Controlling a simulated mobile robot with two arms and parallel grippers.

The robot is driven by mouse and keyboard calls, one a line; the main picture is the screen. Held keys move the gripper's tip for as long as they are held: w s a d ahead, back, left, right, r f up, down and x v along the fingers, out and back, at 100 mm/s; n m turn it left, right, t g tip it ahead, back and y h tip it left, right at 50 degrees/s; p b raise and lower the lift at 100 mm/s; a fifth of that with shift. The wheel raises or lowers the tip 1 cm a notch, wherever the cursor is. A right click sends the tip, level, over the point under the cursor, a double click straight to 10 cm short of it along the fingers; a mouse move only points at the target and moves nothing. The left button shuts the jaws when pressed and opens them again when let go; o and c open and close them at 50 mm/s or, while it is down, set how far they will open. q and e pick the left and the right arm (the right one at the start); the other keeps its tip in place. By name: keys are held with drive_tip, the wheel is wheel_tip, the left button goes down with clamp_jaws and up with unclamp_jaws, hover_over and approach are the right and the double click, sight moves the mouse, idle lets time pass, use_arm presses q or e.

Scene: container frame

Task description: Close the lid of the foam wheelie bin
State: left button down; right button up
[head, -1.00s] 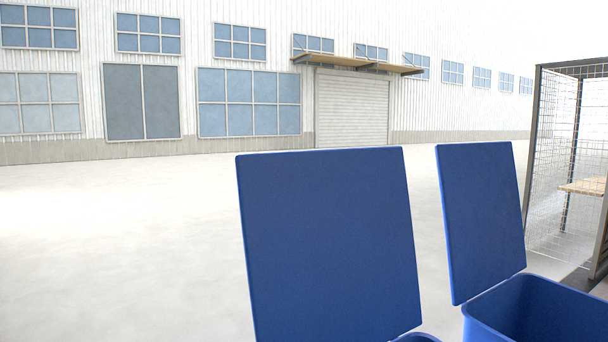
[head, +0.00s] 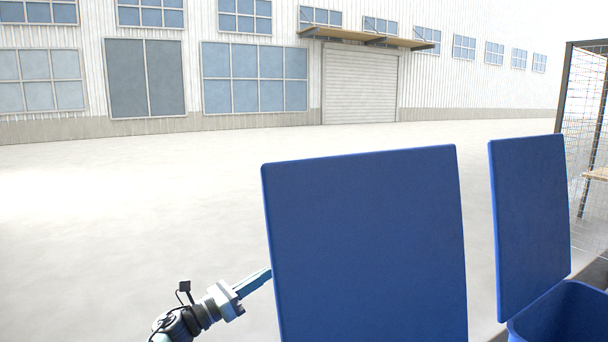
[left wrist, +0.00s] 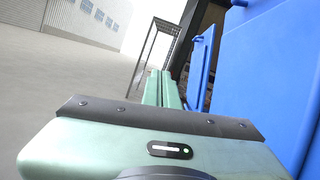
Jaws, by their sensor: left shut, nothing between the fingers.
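Two blue bin lids stand open and upright in the head view: a large near lid (head: 370,250) in the middle and a second lid (head: 530,220) at the right. The open blue bin (head: 565,318) under the second lid shows at the lower right; the near lid's bin is out of view. No label tells which is the foam bin. My left gripper (head: 262,277) is at the near lid's left edge, its tips at or behind that edge; contact cannot be told. In the left wrist view its fingers (left wrist: 159,88) are shut and empty, with a blue lid (left wrist: 270,75) close on the right.
A wire-mesh cage (head: 590,130) stands at the far right. Open pale floor (head: 120,230) lies left of the lids. A building wall with windows and a roller door (head: 360,85) is far behind.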

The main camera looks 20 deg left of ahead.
use_arm(q)
drive_tip(key=s+d+r+m+g+h+p, duration=0.15)
drive_tip(key=s+r+m+g, duration=0.25)
drive_tip(key=r+m, duration=0.8)
drive_tip(key=s+r+m+g+h, duration=0.25)
drive_tip(key=s+r+m, duration=0.25)
drive_tip(key=r+m, duration=0.7)
drive_tip(key=w+d+r+p, duration=0.1)
drive_tip(key=d+p, duration=0.1)
drive_tip(key=d, duration=0.1)
drive_tip(key=w+d+r+n+p, duration=0.1)
drive_tip(key=d+p, duration=0.2)
drive_tip(key=d, duration=0.1)
drive_tip(key=w+d+r+n+p, duration=0.1)
drive_tip(key=d+p, duration=0.1)
drive_tip(key=d, duration=0.1)
drive_tip(key=shift+w+d+g+y, duration=0.25)
drive_tip(key=shift+d+g+y, duration=0.05)
drive_tip(key=shift+d+g, duration=0.1)
drive_tip(key=shift+s+d+p, duration=0.1)
drive_tip(key=shift+s+p, duration=0.15)
drive_tip(key=shift+p, duration=0.1)
drive_tip(key=shift+s+d, duration=0.1)
drive_tip(key=shift+d, duration=0.1)
